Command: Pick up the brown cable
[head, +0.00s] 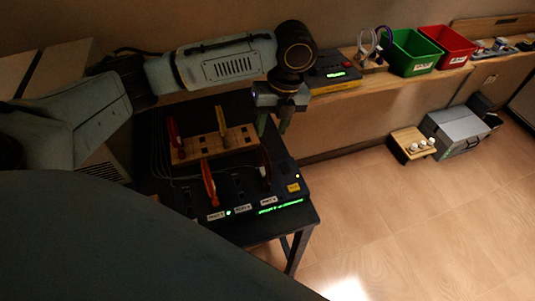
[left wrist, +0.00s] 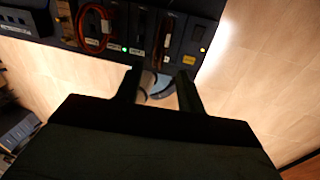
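A thin dark reddish-brown cable loop (head: 265,170), likely the brown cable, stands at the right of the black panel on the dark table (head: 305,213). It also shows at the top of the left wrist view (left wrist: 166,38). A brighter orange-red cable loop (head: 208,182) is left of it; it also shows in the left wrist view (left wrist: 97,28). My left gripper (head: 278,128) points down above the table's back right part, behind the brown cable and apart from it. In the left wrist view its fingers (left wrist: 160,82) are spread, with no cable between them. My right gripper is out of view.
A wooden block (head: 240,138) with a red and a tan piece stands at the back of the panel. A wall shelf (head: 375,83) holds a green bin (head: 412,52), a red bin (head: 447,45) and a dark device (head: 335,76).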

